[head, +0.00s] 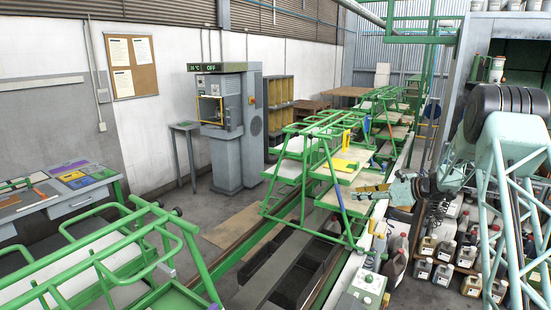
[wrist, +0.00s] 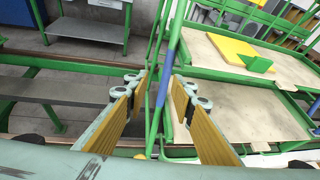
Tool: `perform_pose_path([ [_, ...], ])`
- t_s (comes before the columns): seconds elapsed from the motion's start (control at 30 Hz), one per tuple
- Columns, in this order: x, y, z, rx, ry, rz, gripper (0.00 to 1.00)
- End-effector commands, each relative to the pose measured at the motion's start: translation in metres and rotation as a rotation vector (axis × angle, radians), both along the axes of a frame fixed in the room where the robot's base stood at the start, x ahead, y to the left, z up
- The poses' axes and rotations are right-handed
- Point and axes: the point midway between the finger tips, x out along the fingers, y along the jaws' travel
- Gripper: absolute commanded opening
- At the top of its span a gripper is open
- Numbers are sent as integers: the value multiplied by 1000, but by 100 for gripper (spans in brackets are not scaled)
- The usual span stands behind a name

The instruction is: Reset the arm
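My gripper (head: 366,191) is at the right side of a green rack (head: 318,125) in the head view. In the wrist view my gripper (wrist: 160,88) is open, its two yellow-padded fingers spread apart. A slanted green and blue post (wrist: 168,65) of the rack shows between the fingers. I cannot tell whether it is between them in depth or beyond them. Nothing is visibly held. My arm reaches in from the right in the head view.
A yellow board with a green piece (wrist: 245,52) lies on a rack shelf. A green frame (head: 110,255) stands at front left, a grey machine (head: 232,130) behind. A rail (head: 225,262) runs under the racks.

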Motion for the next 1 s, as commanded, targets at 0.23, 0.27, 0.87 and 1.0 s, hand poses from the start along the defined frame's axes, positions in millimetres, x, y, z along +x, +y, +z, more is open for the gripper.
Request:
perform_pose_path([
  [0.23,-26,34,34,-85,-24,87,23],
  [0.27,-30,39,38,-96,-27,100,23],
  [0.87,-118,116,109,-319,-97,329,23],
  [1.0,-141,131,123,-371,-115,384,23],
])
